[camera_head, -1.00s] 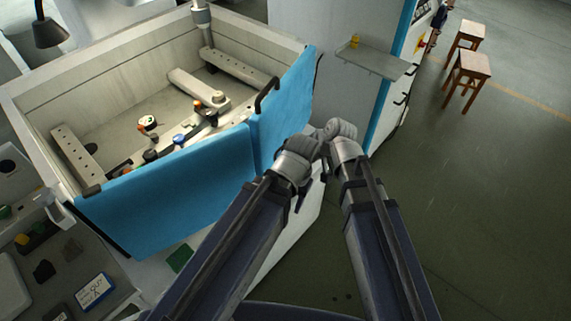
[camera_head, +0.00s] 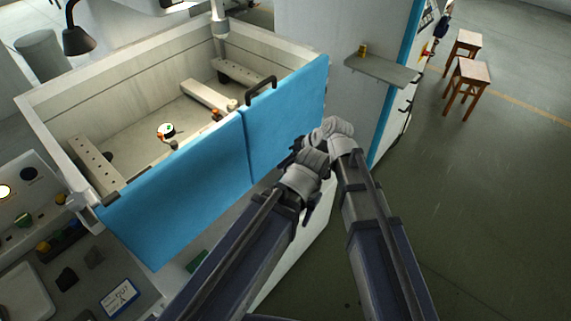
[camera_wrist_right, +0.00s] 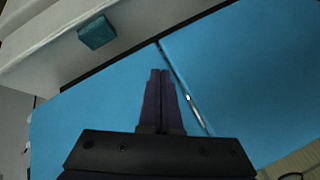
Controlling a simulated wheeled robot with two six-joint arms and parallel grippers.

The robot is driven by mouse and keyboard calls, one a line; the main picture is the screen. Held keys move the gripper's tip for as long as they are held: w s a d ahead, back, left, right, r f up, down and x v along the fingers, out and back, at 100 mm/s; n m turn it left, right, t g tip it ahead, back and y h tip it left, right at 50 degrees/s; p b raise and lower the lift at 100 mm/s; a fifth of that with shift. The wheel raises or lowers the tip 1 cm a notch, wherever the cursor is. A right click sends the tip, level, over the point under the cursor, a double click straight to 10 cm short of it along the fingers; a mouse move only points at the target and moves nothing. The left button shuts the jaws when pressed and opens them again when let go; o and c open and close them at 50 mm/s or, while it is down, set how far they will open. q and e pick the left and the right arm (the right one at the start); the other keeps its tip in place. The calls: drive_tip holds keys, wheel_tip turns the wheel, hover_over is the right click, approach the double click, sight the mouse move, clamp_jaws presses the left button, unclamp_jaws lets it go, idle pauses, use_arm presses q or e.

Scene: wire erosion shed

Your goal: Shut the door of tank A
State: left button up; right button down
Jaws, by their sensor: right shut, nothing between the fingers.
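The tank (camera_head: 62,128) is an open-topped pale box at the left in the head view. Its blue front is a left panel (camera_head: 175,195) and a right panel (camera_head: 290,115) with a black handle (camera_head: 261,88) on top. The two panels stand nearly in line, with a narrow seam between them. My right gripper (camera_head: 295,149) is shut and empty, in front of the right panel's outer face. In the right wrist view its fingers (camera_wrist_right: 161,100) point at the blue surface close to the seam; I cannot tell whether they touch. My left arm reaches beside it, its fingers unclear.
A side shelf (camera_head: 383,70) with a small yellow item juts from the grey cabinet on the right. Stools (camera_head: 470,75) stand farther off on open floor. A lamp (camera_head: 78,40) hangs at upper left. A bench with small items (camera_head: 120,297) is at lower left.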

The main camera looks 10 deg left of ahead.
drive_tip(key=p+v, duration=0.6)
drive_tip(key=v, duration=0.1)
drive_tip(key=shift+d+r, duration=0.3)
drive_tip(key=s+d+f+m+h, duration=0.2)
drive_tip(key=s+d, duration=0.1)
drive_tip(key=d, duration=0.5)
drive_tip(key=s+d+f+m+h, duration=0.1)
drive_tip(key=s+d+m+h, duration=0.15)
drive_tip(key=d, duration=0.55)
drive_tip(key=s+d+f+m+h, duration=0.2)
drive_tip(key=d+m+h, duration=0.1)
drive_tip(key=d, duration=0.5)
drive_tip(key=s+a+f+n+b, duration=0.1)
drive_tip(key=s+a+n, duration=0.1)
drive_tip(key=a, duration=0.3)
drive_tip(key=s+a+f+n+g+b, duration=0.1)
drive_tip(key=s+a+f+n+b, duration=0.1)
drive_tip(key=a, duration=0.3)
drive_tip(key=shift+s+a+h, duration=0.2)
drive_tip(key=shift+s+h, duration=0.25)
drive_tip(key=shift+s, duration=0.4)
